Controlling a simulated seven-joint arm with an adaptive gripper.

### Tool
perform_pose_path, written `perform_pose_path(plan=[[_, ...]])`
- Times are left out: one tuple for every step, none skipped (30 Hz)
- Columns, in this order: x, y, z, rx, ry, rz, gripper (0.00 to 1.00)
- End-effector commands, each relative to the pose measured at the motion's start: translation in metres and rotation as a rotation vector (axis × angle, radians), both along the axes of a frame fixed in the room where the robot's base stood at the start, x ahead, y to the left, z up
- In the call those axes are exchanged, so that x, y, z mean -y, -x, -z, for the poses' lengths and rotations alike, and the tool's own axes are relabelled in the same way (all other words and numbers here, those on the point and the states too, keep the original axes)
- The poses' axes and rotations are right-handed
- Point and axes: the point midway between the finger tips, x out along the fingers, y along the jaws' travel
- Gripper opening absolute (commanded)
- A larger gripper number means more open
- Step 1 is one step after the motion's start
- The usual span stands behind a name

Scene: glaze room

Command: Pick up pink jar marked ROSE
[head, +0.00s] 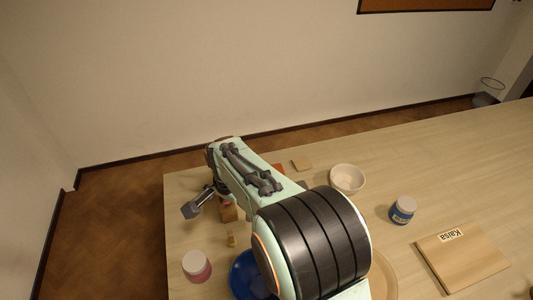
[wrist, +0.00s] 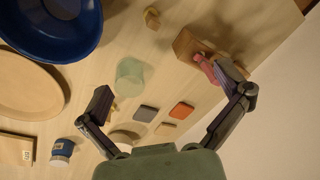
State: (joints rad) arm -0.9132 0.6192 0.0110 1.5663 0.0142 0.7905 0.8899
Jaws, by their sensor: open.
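The pink jar (head: 197,266) with a whitish lid stands upright at the near left of the table in the head view. No marking can be read on it, and I do not make it out in the wrist view. My gripper (wrist: 165,88) is open in the wrist view, with nothing between its fingertips. In the head view one dark finger (head: 194,208) shows beyond the jar, clear of it; the rest is hidden by my arm.
A blue bowl (head: 243,272) stands right of the pink jar, partly behind my arm. A small wooden piece (head: 231,240) and a wooden block (wrist: 187,44) with a pink item (wrist: 205,68) are near. A pale green cylinder (wrist: 130,76), blue jar (head: 402,210) and white bowl (head: 347,179) stand farther off.

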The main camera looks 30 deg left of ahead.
Motion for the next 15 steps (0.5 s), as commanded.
perform_pose_path(plan=[[-0.020,0.031,0.030,-0.032,0.045,-0.080,0.99],[-0.026,0.047,0.043,-0.047,0.067,-0.117,0.99],[-0.031,0.066,0.059,-0.065,0.097,-0.158,0.99],[-0.033,0.078,0.068,-0.075,0.115,-0.183,0.99],[-0.034,0.088,0.075,-0.082,0.129,-0.205,0.99],[-0.037,0.098,0.080,-0.087,0.140,-0.229,0.99],[-0.039,0.103,0.082,-0.087,0.144,-0.241,0.99],[-0.040,0.107,0.083,-0.087,0.144,-0.249,0.99],[-0.041,0.109,0.085,-0.085,0.144,-0.255,0.99],[-0.041,0.110,0.088,-0.086,0.144,-0.258,0.99],[-0.041,0.110,0.091,-0.086,0.144,-0.259,0.99],[-0.041,0.110,0.097,-0.087,0.145,-0.259,0.99],[-0.041,0.110,0.102,-0.088,0.145,-0.259,0.99],[-0.041,0.110,0.107,-0.088,0.145,-0.259,0.99],[-0.040,0.110,0.114,-0.088,0.146,-0.258,0.99]])
